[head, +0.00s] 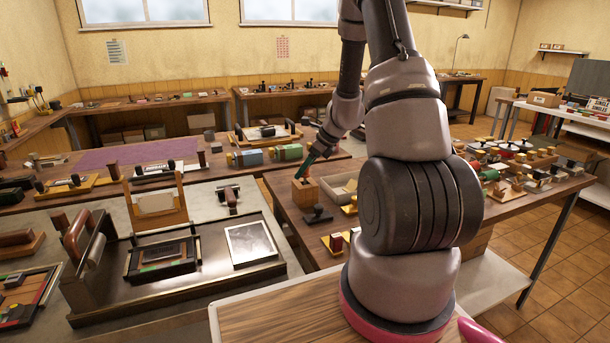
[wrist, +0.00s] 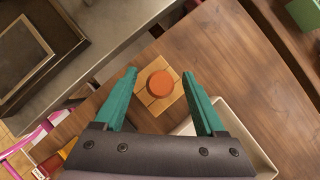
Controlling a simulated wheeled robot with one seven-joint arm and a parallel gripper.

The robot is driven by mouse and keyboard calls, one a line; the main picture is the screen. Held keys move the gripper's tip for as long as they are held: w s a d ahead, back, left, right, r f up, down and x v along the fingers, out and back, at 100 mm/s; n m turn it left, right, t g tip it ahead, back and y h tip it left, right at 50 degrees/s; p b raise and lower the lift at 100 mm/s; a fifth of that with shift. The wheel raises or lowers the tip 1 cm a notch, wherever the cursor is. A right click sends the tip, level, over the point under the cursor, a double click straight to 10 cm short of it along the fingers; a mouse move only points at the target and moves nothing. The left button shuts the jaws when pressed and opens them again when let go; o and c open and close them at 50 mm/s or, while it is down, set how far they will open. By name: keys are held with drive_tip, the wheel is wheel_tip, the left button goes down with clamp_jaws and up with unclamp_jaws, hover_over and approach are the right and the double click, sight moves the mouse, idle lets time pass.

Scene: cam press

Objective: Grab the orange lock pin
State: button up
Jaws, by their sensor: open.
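The orange lock pin (wrist: 160,84) shows as a round orange top in the wrist view. It sits in a light wooden block (wrist: 150,101) on the brown table. My gripper (wrist: 159,74) is open, with one teal finger to each side of the pin in the picture and no visible contact. In the head view my gripper (head: 302,174) points down just above the wooden block (head: 306,194). The pin is hard to make out there, and the exact height of the fingers over it is unclear.
A pale open tray (head: 344,188) stands right of the block, and a dark stamp (head: 317,214) stands in front of it. A metal press bed (head: 180,262) lies to the left, across a gap. Bare table (wrist: 243,82) shows right of the block in the wrist view.

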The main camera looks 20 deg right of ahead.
clamp_jaws()
drive_tip(key=shift+r, duration=0.1)
